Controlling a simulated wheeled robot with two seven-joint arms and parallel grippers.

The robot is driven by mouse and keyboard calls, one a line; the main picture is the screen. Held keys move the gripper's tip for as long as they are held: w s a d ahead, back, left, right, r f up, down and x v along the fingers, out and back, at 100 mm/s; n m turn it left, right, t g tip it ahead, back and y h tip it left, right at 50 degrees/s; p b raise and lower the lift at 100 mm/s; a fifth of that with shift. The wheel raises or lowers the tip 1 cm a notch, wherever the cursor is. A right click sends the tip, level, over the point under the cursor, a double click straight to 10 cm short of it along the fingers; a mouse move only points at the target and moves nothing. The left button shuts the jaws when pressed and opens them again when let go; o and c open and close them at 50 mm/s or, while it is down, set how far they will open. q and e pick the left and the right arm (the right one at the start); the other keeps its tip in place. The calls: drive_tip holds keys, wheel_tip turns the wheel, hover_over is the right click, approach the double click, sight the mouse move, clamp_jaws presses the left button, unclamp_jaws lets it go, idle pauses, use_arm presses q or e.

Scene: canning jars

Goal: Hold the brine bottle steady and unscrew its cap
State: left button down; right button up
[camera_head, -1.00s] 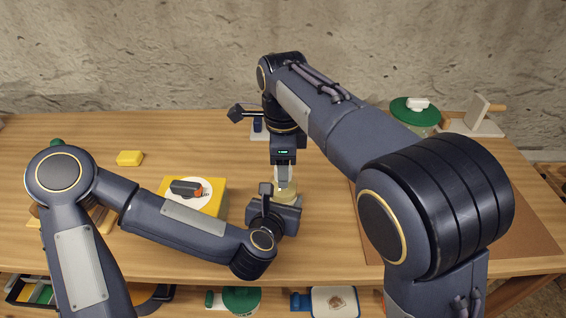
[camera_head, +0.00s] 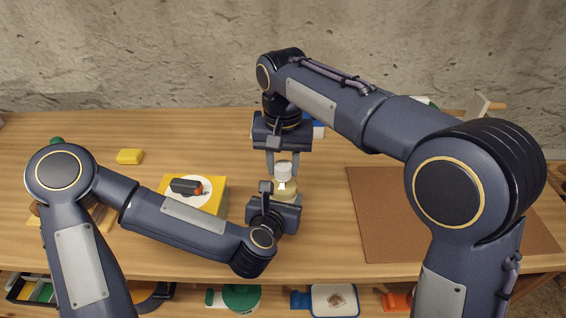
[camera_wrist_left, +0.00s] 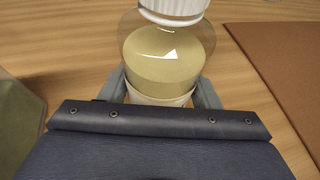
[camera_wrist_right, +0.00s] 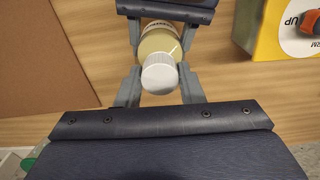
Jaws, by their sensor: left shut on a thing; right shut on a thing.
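The brine bottle (camera_head: 285,190), clear with pale yellow contents, stands upright near the table's middle. It also shows in the left wrist view (camera_wrist_left: 160,55). My left gripper (camera_head: 274,199) is shut on its lower body from the near side. The ribbed white cap (camera_head: 283,171) is at the bottle's top; it also shows in the right wrist view (camera_wrist_right: 160,74). My right gripper (camera_head: 283,160) comes down from above, shut on the cap with one finger on each side. I cannot tell whether the cap is still threaded on.
A yellow box with a dark dial (camera_head: 190,188) stands just left of the bottle. A small yellow block (camera_head: 130,157) lies farther back left. A brown mat (camera_head: 410,220) covers the right side. Items sit on a shelf below the front edge.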

drive_tip(key=n, duration=0.5)
drive_tip(key=shift+n, duration=0.4)
drive_tip(key=n, duration=1.3)
drive_tip(key=shift+r, duration=0.15)
drive_tip(key=shift+r, duration=1)
drive_tip(key=shift+r, duration=0.1)
